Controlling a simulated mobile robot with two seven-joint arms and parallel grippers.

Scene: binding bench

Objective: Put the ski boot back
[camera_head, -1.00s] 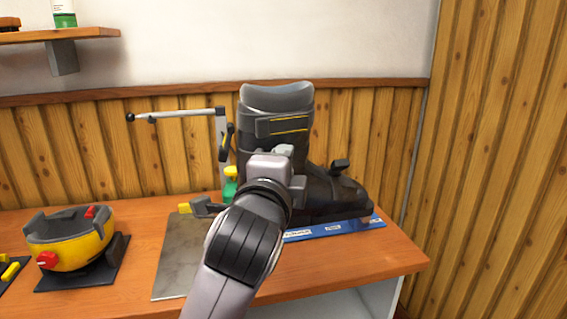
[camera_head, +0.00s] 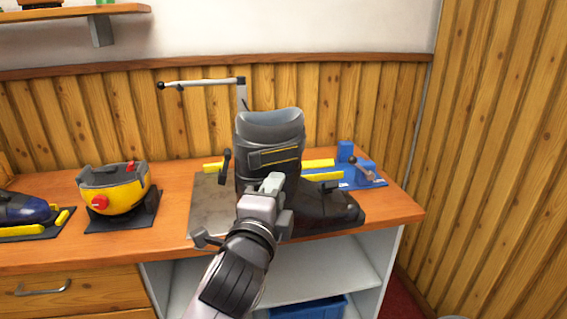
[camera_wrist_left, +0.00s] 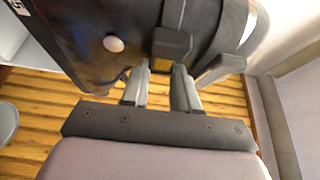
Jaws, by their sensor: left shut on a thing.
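The ski boot (camera_head: 268,150) is dark grey and black with a light grey liner and a thin yellow line on its cuff strap. It is upright, toe to the right, in front of the bench's right part. My left gripper (camera_head: 272,184) is shut on the boot at its near side. In the left wrist view the fingers (camera_wrist_left: 160,88) close on a dark block on the boot (camera_wrist_left: 110,35). The boot hides part of a blue base (camera_head: 368,180) with yellow bars behind it. Whether its sole touches the bench is unclear. My right gripper is not in view.
A grey metal plate (camera_head: 208,205) with a lever stand (camera_head: 241,95) is left of the boot. A yellow and grey device (camera_head: 115,190) and a dark blue item (camera_head: 24,207) sit farther left. Shelves below hold a blue bin (camera_head: 308,308). A wood wall bounds the right.

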